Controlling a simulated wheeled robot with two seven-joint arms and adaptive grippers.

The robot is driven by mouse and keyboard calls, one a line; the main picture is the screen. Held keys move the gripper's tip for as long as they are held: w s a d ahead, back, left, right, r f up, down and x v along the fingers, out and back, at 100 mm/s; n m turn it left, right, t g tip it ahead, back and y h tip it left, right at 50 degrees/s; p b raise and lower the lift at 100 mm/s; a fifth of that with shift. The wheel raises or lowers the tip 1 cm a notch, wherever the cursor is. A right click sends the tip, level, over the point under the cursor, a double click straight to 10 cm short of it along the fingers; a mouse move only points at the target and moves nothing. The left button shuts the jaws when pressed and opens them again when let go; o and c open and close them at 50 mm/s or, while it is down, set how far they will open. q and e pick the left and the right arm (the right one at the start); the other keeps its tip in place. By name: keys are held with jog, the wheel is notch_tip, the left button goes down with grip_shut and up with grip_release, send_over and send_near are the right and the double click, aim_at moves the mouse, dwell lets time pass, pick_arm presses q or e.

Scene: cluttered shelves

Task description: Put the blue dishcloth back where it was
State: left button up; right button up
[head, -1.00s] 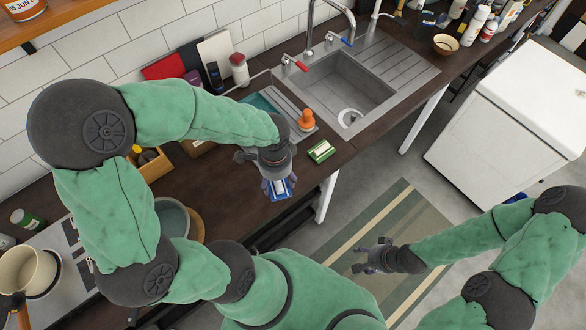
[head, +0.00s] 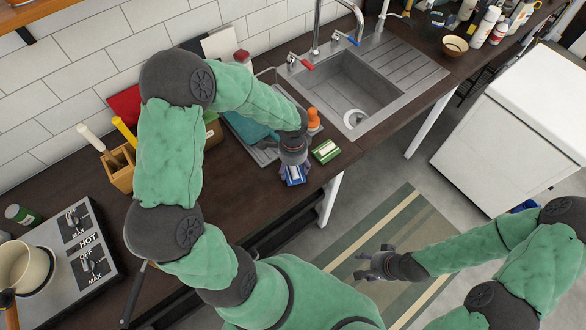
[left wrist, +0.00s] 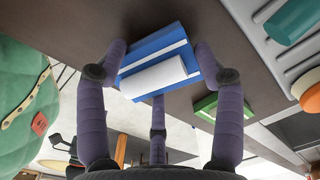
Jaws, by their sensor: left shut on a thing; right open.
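The blue dishcloth (head: 296,178), a folded blue piece with a white band, is in my left gripper (head: 294,163) near the counter's front edge. In the left wrist view the dishcloth (left wrist: 150,45) sits tilted between the purple fingers of the left gripper (left wrist: 160,65), which are shut on it. I cannot tell whether it touches the counter. A similar green and white folded piece (head: 326,151) lies on the counter just right of it. My right gripper (head: 372,265) is open and empty, over the striped rug.
An orange-topped item (head: 314,117) stands close behind my left gripper. The drying rack (head: 262,155) holds a teal item (head: 250,128). The sink (head: 362,88) is to the right. Dark counter (head: 255,195) is bare left of the gripper, up to the hob (head: 68,255).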

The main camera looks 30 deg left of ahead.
pick_arm(q)
jog(key=shift+f, duration=0.4)
jog(key=shift+f, duration=0.15)
jog(key=o, duration=1.2)
jog(key=shift+r, duration=0.55)
notch_tip(320, 180, up, 11)
jog(key=p, duration=0.3)
jog(key=shift+r, duration=0.1)
